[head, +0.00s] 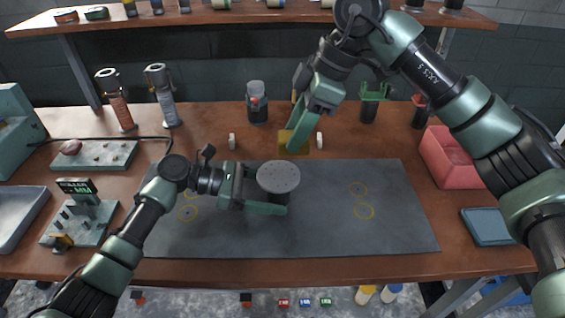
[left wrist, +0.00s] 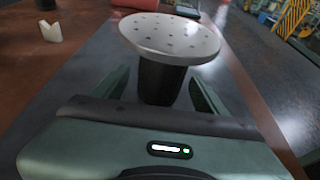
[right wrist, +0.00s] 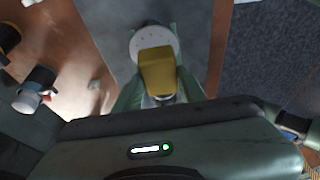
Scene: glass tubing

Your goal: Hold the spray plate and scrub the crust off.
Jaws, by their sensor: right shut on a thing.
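The spray plate (head: 278,176) is a round pale grey disc on a dark stem, standing over the grey mat. Dark specks dot its top in the left wrist view (left wrist: 170,34); I cannot tell crust from holes. My left gripper (head: 262,196) has its fingers on either side of the dark stem (left wrist: 160,82), below the disc, with gaps showing. My right gripper (head: 299,127) is shut on a yellow scrubbing block (head: 291,143), held above and behind the plate. In the right wrist view the block (right wrist: 157,70) hides part of the plate.
The grey mat (head: 400,220) is clear on its right side, with yellow rings. Two small white pieces (head: 232,141) stand behind it. A red bin (head: 447,160) is at right, spray cans (head: 162,98) at back left, a fixture (head: 80,218) at left.

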